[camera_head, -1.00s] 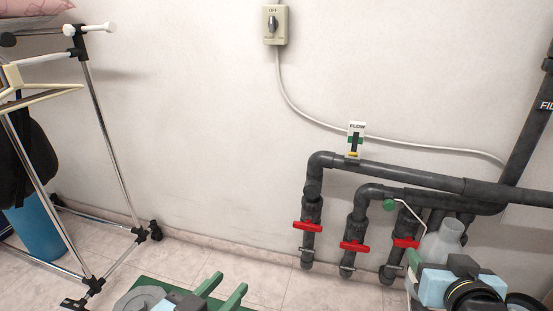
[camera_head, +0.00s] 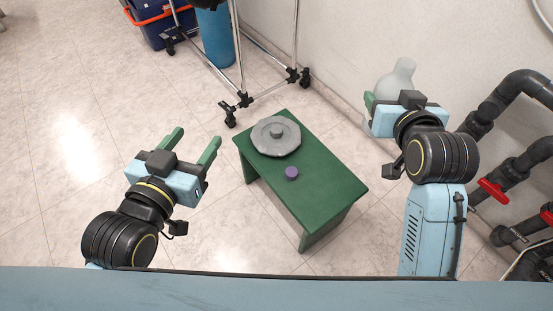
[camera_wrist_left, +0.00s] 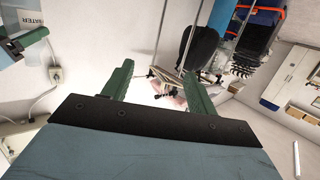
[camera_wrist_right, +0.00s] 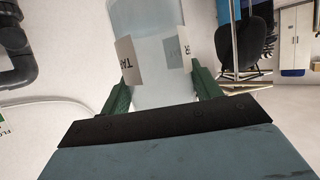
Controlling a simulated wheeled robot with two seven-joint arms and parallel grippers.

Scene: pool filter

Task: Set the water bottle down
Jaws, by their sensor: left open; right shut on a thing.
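The water bottle (camera_head: 396,78) is translucent whitish, and shows in the head view beyond my right gripper (camera_head: 393,97). In the right wrist view the bottle (camera_wrist_right: 148,45) stands between the two green fingers, with a printed label on its side. My right gripper is shut on it, to the right of the small green table (camera_head: 325,183) and not over its top. The bottle's lower part is hidden by the gripper. My left gripper (camera_head: 199,137) is open and empty, to the left of the table.
A grey round lid-like disc (camera_head: 275,137) lies at the table's far left, with a small purple cap (camera_head: 292,173) near it. The table's right part is clear. Dark pipes with red valves (camera_head: 492,190) run at right; a wheeled metal rack (camera_head: 240,75) stands behind.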

